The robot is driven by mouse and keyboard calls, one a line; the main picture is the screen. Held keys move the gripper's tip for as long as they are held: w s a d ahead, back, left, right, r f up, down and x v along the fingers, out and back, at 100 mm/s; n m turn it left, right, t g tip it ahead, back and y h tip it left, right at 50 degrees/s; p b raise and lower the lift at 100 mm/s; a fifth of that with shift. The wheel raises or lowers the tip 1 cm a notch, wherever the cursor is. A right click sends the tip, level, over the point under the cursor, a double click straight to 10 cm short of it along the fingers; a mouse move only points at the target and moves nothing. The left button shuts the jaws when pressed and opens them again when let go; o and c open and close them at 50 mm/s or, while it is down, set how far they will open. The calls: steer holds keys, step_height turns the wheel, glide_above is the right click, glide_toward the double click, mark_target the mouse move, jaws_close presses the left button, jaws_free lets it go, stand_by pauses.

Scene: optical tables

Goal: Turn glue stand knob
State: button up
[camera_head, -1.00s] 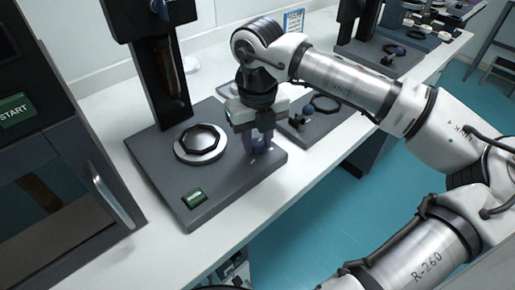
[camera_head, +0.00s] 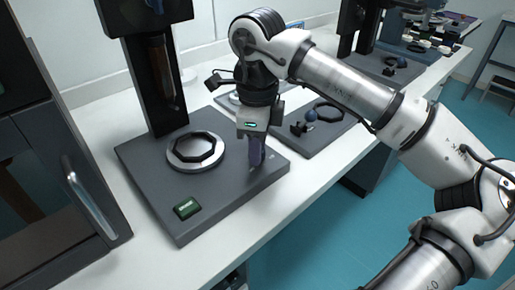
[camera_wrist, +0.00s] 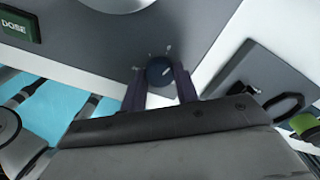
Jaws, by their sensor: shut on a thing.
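The glue stand (camera_head: 215,198) is a dark grey base with a black upright column, standing on the white table in the head view. A ring-shaped holder (camera_head: 170,160) and a green button (camera_head: 187,207) are on its base. The knob (camera_wrist: 159,70) is a dark blue round piece in the wrist view, at the base's right part. My gripper (camera_head: 257,162) points down over it, and its two fingers (camera_wrist: 160,88) are shut on the knob's sides. In the head view the fingers hide the knob.
A second similar stand (camera_head: 325,135) with a knob and ring sits just right of my gripper. A dark cabinet with a handle (camera_head: 90,200) stands at the left. The white table's front edge (camera_head: 222,240) runs close by, with teal floor beyond.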

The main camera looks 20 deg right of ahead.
steer(key=shift+n+b, duration=0.5)
steer(key=shift+n, duration=1.4)
steer(key=o, duration=1)
steer(key=shift+c, duration=0.2)
step_height(320, 180, up, 14)
steer(key=p, duration=0.1)
steer(key=shift+p, duration=0.3)
steer(key=shift+f, duration=0.1)
